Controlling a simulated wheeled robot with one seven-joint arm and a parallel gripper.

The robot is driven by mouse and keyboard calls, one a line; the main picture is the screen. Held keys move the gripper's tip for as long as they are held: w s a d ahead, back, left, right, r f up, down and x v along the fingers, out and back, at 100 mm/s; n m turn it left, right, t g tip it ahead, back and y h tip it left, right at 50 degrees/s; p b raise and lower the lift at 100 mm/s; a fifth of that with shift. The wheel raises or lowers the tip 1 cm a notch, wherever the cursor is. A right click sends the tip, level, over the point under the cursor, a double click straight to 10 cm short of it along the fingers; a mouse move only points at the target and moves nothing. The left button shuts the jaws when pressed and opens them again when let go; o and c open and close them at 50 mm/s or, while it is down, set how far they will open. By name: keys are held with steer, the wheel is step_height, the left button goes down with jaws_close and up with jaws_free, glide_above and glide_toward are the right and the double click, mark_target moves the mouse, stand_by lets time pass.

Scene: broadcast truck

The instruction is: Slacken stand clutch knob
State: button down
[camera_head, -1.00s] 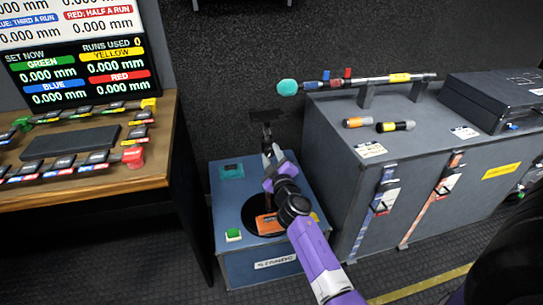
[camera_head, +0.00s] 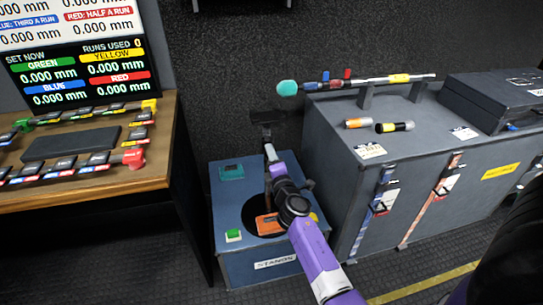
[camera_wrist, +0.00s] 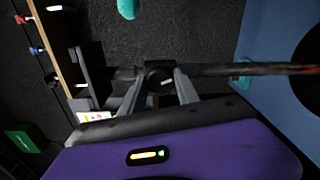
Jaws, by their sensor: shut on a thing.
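The stand is a dark upright pole with a flat black head (camera_head: 268,117), rising from a blue-grey box marked STANDS (camera_head: 228,210). In the wrist view its pole (camera_wrist: 225,70) runs sideways across the picture. The dark round clutch knob (camera_wrist: 160,78) sits on the pole between my two grey fingers. My gripper (camera_head: 269,150) is at the upper part of the pole in the head view, and it also shows in the wrist view (camera_wrist: 159,82), shut on the knob. In the head view my gripper and wrist hide the knob and part of the pole.
The box top carries a green button (camera_head: 233,236), a teal piece (camera_head: 232,171) and an orange piece (camera_head: 266,224). A grey cabinet (camera_head: 340,190) stands close on the right, with a microphone (camera_head: 287,88) overhanging its left edge. A wooden desk (camera_head: 130,183) is at the left.

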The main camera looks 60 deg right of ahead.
steer(key=shift+n+p, duration=0.35)
steer(key=shift+n, duration=3.65)
steer(key=shift+f+n, duration=0.1)
steer(key=shift+n, duration=0.2)
steer(key=c, duration=0.9)
jaws_free()
steer(key=shift+a, duration=0.1)
steer(key=v, duration=0.7)
steer(key=shift+s+a, duration=0.2)
steer(key=shift+s, duration=0.1)
